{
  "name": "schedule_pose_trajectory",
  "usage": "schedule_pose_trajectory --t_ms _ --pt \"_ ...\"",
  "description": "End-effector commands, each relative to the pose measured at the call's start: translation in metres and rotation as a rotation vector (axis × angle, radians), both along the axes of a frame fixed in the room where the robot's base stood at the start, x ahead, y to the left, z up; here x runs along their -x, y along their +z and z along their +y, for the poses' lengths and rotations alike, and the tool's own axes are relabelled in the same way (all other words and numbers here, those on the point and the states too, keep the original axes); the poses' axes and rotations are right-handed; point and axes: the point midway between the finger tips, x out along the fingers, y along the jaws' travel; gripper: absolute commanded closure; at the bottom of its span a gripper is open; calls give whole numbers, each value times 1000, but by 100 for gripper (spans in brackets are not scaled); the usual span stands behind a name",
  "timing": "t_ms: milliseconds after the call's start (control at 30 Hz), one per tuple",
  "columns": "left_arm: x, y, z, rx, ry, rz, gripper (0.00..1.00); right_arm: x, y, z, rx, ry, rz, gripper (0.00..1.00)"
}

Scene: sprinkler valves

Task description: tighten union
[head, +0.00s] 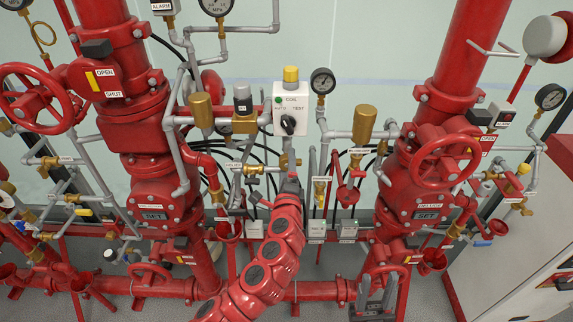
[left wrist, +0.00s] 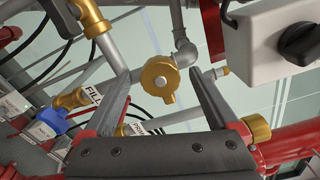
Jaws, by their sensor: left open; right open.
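My left gripper (head: 290,180) is at the end of the red arm, in front of the pipes below the white control box. In the left wrist view its two dark fingers are apart. A round brass fitting (left wrist: 159,82) with a pointed lug shows between the fingertips, beside a grey elbow. It may be the union, but no label confirms this. I cannot tell its distance from the fingers, and no contact shows. In the head view the arm's tip hides that spot. My right gripper (head: 374,297) is open and empty, low at the right by the red pipes.
The white control box (head: 289,110) with its black knob is just above my left gripper and shows close in the left wrist view (left wrist: 285,45). Large red valve bodies stand left (head: 150,190) and right (head: 430,190). Thin grey pipes crowd the middle. A white cabinet (head: 525,260) is far right.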

Motion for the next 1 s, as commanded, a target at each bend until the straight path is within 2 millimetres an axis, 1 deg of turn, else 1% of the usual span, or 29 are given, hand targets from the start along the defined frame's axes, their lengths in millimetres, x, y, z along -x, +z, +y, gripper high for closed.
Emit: schedule_pose_trajectory --t_ms 167,500,667,1000 --pt "6 0 0 0 0 -1 7 0 0 0 0 0 0 57" --pt "43 0 -1 -1 -3 -2 7 0 -1 0 0 0 0 57" --pt "58 1 0 0 -2 -2 7 0 -2 0 0 0 0 57" --pt "60 1 0 1 0 -1 7 0 -2 0 0 0 0 57"
